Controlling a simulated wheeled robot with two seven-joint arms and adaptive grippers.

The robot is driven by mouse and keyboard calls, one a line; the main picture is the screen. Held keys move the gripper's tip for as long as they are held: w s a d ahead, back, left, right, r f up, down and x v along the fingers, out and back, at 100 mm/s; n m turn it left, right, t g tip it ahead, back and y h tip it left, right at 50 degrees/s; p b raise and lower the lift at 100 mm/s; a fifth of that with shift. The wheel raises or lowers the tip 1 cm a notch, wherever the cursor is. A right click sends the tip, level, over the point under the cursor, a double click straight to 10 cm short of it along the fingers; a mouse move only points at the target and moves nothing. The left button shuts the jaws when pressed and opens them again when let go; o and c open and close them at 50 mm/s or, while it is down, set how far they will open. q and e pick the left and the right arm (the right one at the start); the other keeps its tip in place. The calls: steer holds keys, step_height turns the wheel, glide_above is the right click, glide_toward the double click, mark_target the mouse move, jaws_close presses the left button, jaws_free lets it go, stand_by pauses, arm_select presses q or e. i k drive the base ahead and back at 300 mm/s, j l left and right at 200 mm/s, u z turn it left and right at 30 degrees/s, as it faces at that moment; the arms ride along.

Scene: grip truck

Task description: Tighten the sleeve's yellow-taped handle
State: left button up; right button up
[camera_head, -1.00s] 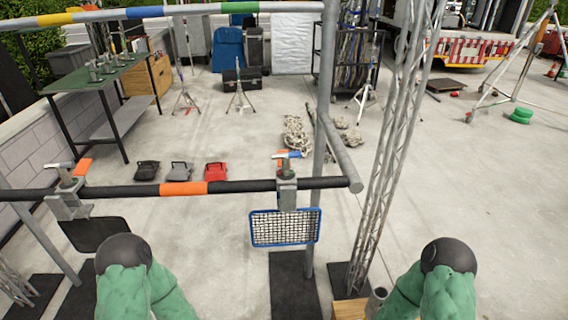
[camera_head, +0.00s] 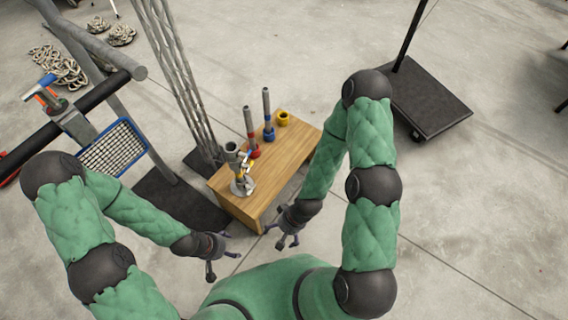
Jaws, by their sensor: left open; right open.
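A low wooden bench (camera_head: 290,150) stands in front of me. On its near left end a grey tube-like sleeve (camera_head: 233,154) stands upright on a pale round base. A small yellow part (camera_head: 246,167), which looks like the taped handle, sits at its right side. Its exact angle is too small to tell. My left gripper (camera_head: 225,256) is open and empty, in front of the bench's near end. My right gripper (camera_head: 279,238) is open and empty, just right of the bench's near corner. Both are apart from the sleeve.
Behind the sleeve stand a red-based post (camera_head: 251,133), a blue-based post (camera_head: 267,115) and a yellow ring (camera_head: 283,118). A lattice truss (camera_head: 178,75) rises left of the bench. A black rail (camera_head: 60,122) with a blue-framed mesh (camera_head: 113,147) is further left. A dark wheeled platform (camera_head: 430,100) is at right.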

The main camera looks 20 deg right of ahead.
mark_target(247, 166)
steer(key=z, duration=0.2)
steer(key=i+l, duration=0.1)
steer(key=l, duration=0.4)
steer(key=i+l, duration=0.1)
steer(key=l, duration=0.4)
steer(key=l+u, duration=1.05)
steer(key=u, duration=0.35)
